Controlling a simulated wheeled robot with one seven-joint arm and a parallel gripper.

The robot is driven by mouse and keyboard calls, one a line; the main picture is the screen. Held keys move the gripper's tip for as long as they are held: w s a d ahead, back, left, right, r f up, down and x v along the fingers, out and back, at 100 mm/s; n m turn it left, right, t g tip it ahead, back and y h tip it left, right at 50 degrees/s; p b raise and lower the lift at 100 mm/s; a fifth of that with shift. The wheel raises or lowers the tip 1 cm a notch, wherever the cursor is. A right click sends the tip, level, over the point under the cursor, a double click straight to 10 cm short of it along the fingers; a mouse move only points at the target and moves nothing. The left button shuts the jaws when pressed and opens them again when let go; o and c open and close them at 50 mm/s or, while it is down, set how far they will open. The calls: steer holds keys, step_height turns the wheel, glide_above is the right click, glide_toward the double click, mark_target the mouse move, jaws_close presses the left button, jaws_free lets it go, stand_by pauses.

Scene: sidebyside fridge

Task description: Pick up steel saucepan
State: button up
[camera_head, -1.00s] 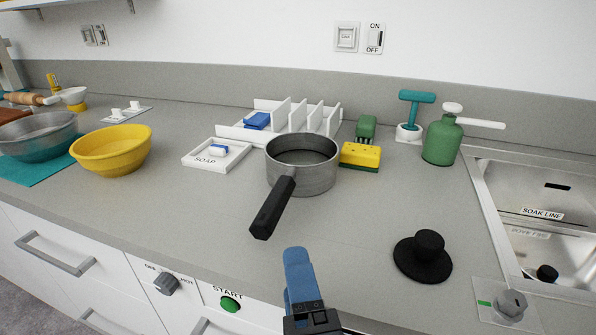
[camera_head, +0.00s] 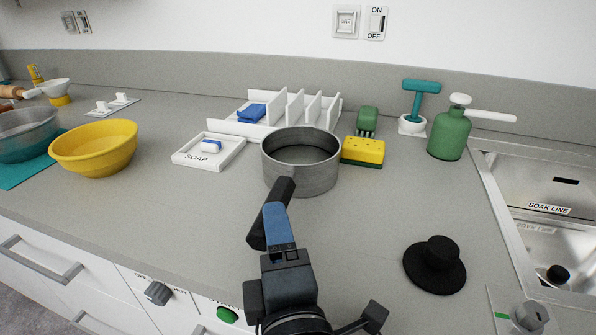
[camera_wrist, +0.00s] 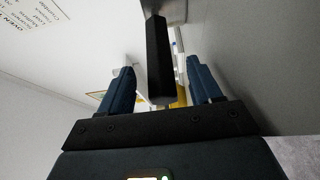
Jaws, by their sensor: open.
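The steel saucepan (camera_head: 300,173) stands upright on the grey counter, its black handle (camera_head: 257,228) pointing toward me. My gripper (camera_head: 277,212) is at the handle, and its blue finger hides part of it in the head view. In the wrist view the handle (camera_wrist: 159,60) lies between the two open blue fingers (camera_wrist: 160,88), with a gap on each side. The fingers do not appear to touch it.
A yellow sponge (camera_head: 363,151) is close to the pan's right side. The soap tray (camera_head: 208,163) and white rack (camera_head: 262,131) are left and behind. A yellow bowl (camera_head: 93,160) stands left, a black stopper (camera_head: 435,265) front right, near the sink (camera_head: 500,205).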

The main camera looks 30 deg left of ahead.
mark_target(290, 183)
steer(key=x, duration=0.3)
steer(key=shift+a, duration=0.25)
jaws_close()
steer(key=shift+r, duration=0.15)
stand_by(0.4)
